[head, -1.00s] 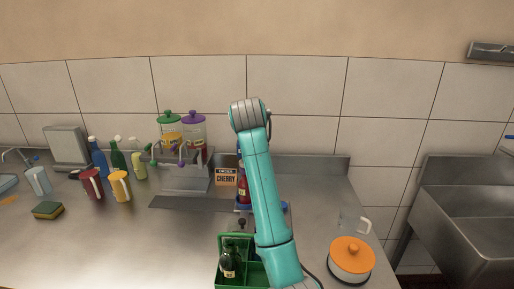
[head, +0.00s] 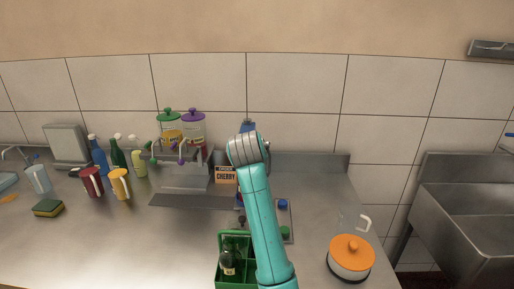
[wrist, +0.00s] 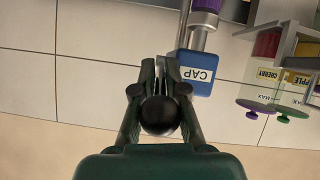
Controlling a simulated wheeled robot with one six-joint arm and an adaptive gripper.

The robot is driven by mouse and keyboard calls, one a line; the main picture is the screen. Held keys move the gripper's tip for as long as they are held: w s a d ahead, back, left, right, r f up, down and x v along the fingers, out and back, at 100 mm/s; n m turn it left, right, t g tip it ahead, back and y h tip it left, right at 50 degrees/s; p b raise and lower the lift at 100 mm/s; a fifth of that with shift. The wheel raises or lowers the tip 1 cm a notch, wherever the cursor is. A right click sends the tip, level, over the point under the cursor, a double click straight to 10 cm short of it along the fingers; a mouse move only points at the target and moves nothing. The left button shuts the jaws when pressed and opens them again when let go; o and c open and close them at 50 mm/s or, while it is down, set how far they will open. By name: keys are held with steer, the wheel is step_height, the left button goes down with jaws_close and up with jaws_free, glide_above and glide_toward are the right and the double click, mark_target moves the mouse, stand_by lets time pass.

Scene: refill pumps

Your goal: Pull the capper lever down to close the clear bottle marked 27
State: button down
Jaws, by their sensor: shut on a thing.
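The black ball knob of the capper lever (wrist: 160,115) sits between the dark fingers of my gripper (wrist: 162,72) in the wrist view, and the gripper is shut on it. The blue capper head with its white CAP label (wrist: 199,75) shows upside down just beyond the fingers. In the head view the top of the blue capper (head: 248,126) rises behind my arm. My gripper is hidden behind the arm there. The clear bottle marked 27 cannot be made out in either view; my arm covers the area below the capper.
A white pot with orange lid (head: 350,258) stands right.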

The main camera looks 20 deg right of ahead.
step_height(320, 180, down, 6)
steer(key=w+t+h, duration=0.1)
steer(key=t, duration=0.3)
steer(key=shift+d+h, duration=0.15)
steer(key=shift+h, duration=0.15)
steer(key=shift+r, duration=0.1)
stand_by(1.2)
